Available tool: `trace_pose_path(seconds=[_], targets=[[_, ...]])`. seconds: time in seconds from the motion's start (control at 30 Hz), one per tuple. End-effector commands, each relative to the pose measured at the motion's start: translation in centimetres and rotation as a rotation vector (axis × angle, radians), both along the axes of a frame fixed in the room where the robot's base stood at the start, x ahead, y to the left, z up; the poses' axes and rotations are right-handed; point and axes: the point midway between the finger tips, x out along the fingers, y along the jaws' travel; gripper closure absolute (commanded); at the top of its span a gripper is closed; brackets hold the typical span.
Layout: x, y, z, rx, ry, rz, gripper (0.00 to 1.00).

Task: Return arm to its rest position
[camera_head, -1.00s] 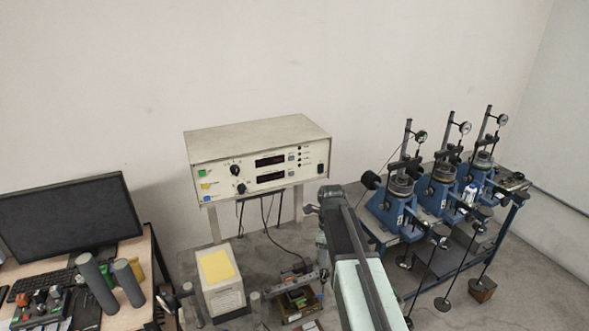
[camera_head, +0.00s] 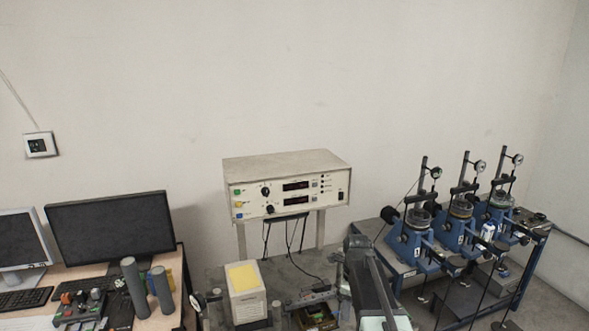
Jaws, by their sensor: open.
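My arm reaches up from the bottom edge, right of centre, with a dark upper link and a pale green lower part. My gripper (camera_head: 340,262) is at its far end, small and partly hidden by the arm. It is open and I see nothing held in it. It appears in front of the grey bench, left of the three blue lever frames (camera_head: 411,240), and apart from them in the picture.
A cream instrument box (camera_head: 287,187) stands on posts behind my arm. A desk with a monitor (camera_head: 112,226) and grey cylinders (camera_head: 134,287) is at far left. The wall above is clear.

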Motion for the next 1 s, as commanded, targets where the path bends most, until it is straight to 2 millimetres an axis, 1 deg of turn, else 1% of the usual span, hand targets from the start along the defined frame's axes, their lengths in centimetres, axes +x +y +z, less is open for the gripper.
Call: trace_pose_path(seconds=[0.03, 0.17, 0.27, 0.47, 0.57, 0.67, 0.7, 0.77, 0.8, 0.87, 0.9, 0.97, 1.0], targets=[[0.0, 0.0, -1.3, 0.0, 0.0, 0.0, 0.48], [-0.1, 0.0, -3.1, 0.0, 0.0, 0.0, 0.48], [-0.5, 0.1, -4.8, 0.0, 0.0, 0.001, 0.48], [-2.3, 0.2, -9.1, 0.0, 0.0, 0.013, 0.48], [-3.7, 0.3, -11.9, 0.0, 0.0, 0.086, 0.48], [-5.8, 0.5, -15.3, -0.001, 0.0, 0.255, 0.48], [-6.9, 0.5, -16.9, -0.002, 0.0, 0.365, 0.48], [-8.5, 0.6, -18.6, -0.003, 0.0, 0.554, 0.48], [-9.4, 0.6, -19.5, -0.004, -0.001, 0.688, 0.48], [-10.8, 0.7, -20.3, -0.006, 0.0, 0.9, 0.48], [-11.6, 0.7, -20.7, -0.006, 0.0, 1.045, 0.48], [-12.7, 0.7, -20.6, -0.008, 0.0, 1.266, 0.48], [-13.2, 0.7, -20.2, -0.008, -0.001, 1.406, 0.48]])
